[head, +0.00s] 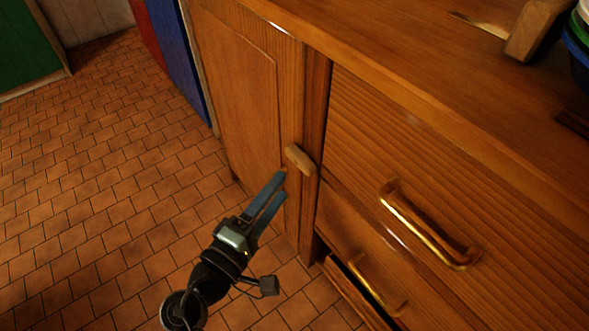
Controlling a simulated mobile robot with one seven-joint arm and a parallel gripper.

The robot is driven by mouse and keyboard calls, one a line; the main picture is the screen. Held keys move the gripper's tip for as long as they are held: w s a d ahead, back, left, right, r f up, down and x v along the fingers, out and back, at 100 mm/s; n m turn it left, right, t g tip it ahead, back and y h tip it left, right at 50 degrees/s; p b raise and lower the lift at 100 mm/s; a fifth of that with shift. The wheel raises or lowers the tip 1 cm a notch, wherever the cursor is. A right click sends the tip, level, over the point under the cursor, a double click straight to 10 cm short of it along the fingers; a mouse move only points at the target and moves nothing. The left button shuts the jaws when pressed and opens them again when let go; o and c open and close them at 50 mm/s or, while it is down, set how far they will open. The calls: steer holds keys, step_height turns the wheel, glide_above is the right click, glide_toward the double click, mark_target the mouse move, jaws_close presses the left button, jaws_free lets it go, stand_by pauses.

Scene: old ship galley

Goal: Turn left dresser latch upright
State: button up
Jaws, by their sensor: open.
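The left dresser latch (300,160) is a small light wooden block on the dresser front. It lies crosswise, close to horizontal, over the seam between the left cabinet door (248,110) and the post beside it. My gripper (284,183) is open and empty, with two blue fingers pointing up at the door. Its fingertips are just below and left of the latch in the picture. They appear apart from it, but the exact depth gap is hard to tell.
Drawers with brass handles (430,227) are right of the latch. A lower drawer (355,295) stands slightly open. The dresser top (420,60) holds a wooden block (530,30) and stacked dishes at right. The tiled floor (90,180) at left is clear.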

mark_target(298, 164)
steer(key=b+x, duration=0.1)
steer(key=x, duration=0.6)
steer(key=shift+a, duration=0.1)
jaws_close()
